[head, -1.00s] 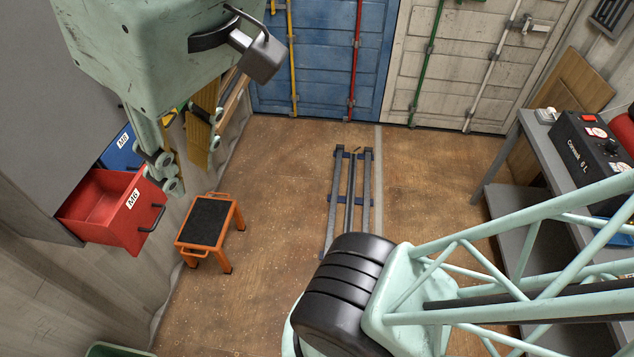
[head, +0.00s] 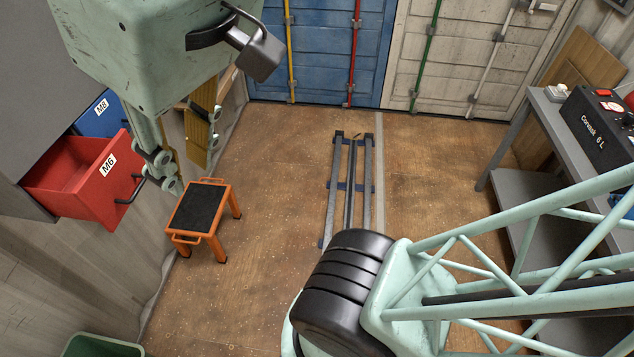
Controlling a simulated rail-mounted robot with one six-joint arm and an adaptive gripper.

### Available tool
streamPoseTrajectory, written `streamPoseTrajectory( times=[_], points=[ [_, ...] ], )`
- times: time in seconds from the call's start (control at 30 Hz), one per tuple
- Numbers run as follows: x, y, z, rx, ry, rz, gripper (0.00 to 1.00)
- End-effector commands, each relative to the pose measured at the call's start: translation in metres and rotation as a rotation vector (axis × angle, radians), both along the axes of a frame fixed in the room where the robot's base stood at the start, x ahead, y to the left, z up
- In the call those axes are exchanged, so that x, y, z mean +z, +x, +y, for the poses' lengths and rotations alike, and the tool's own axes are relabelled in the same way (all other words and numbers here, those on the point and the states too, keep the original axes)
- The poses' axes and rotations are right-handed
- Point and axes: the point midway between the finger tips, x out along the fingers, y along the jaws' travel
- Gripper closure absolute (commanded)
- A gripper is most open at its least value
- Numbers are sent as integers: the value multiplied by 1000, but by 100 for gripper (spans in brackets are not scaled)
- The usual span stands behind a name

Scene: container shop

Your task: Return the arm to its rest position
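My arm shows in the head view, with its pale green truss link crossing the lower right and a black ribbed joint at the bottom middle. The pale green wrist housing hangs at the upper left. My gripper (head: 190,168) points down below it, its two fingers apart with a visible gap and nothing seen between them. In the picture the fingers lie just right of the open red M6 drawer (head: 70,178) and above the orange step stool (head: 203,208). I cannot tell the true distance to either.
A blue M8 drawer (head: 101,116) sits behind the red one. A green bin (head: 100,346) is at the lower left. A grey bench (head: 560,128) with a black Corvask 6 L machine (head: 598,125) stands at the right. Floor rails (head: 350,190) run down the middle; brown floor beside them is clear.

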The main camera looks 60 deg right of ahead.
Motion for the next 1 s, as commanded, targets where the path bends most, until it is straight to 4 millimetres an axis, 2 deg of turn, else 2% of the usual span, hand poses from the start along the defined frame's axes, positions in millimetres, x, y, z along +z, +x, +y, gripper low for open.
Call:
streamPoseTrajectory(
  times=[0.03, 0.3, 1.0],
  points=[
    [-14, -3, 0, -3, 1, 4, 78],
    [-33, -3, 0, -2, 1, 4, 78],
    [-34, -3, 0, 0, -1, 3, 78]
  ],
)
